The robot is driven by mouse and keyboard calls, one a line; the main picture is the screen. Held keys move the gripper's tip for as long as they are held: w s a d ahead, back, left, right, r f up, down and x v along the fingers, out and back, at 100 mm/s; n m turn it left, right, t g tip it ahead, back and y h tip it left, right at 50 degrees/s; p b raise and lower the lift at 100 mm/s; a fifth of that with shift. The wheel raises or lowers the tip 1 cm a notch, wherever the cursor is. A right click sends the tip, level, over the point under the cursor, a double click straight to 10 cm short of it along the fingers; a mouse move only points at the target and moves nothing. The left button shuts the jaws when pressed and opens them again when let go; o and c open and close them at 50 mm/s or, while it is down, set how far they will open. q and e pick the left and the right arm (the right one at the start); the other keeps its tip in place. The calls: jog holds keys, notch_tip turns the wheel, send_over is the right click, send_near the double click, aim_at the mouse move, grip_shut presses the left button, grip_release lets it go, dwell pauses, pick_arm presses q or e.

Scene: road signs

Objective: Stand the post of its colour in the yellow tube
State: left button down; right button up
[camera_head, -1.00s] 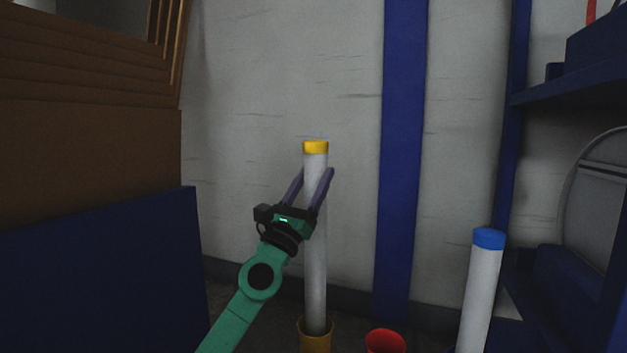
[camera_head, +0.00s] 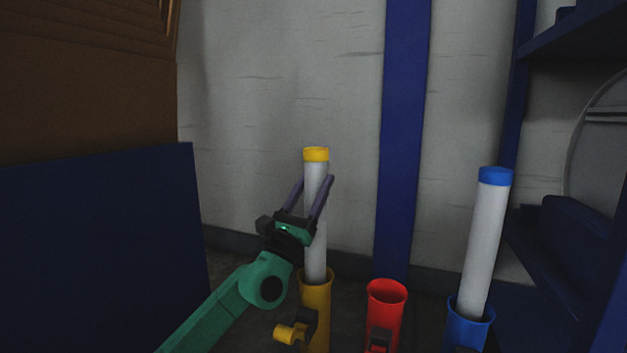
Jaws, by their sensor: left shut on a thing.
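A white post with a yellow cap (camera_head: 316,155) stands upright, with its lower end inside the mouth of the yellow tube (camera_head: 319,300). The tube's wall hides the post's bottom, so I cannot tell how deep it sits. My left gripper (camera_head: 312,186) is shut on the post below the cap, with a finger on each side. My right gripper is not in view.
A red tube (camera_head: 386,297) with an open, empty-looking mouth stands to the right. Beyond it a blue tube (camera_head: 468,325) holds a blue-capped white post (camera_head: 486,225), slightly tilted. A dark blue panel (camera_head: 100,240) is at left, blue shelving (camera_head: 560,240) at right.

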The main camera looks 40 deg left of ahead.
pick_arm(q)
jog(key=shift+f, duration=0.8)
jog(key=shift+c, duration=0.6)
grip_release()
jog(key=shift+f, duration=0.1)
jog(key=shift+s+f, duration=0.15)
jog(key=shift+f, duration=0.1)
jog(key=p+v, duration=0.1)
jog(key=v, duration=1.3)
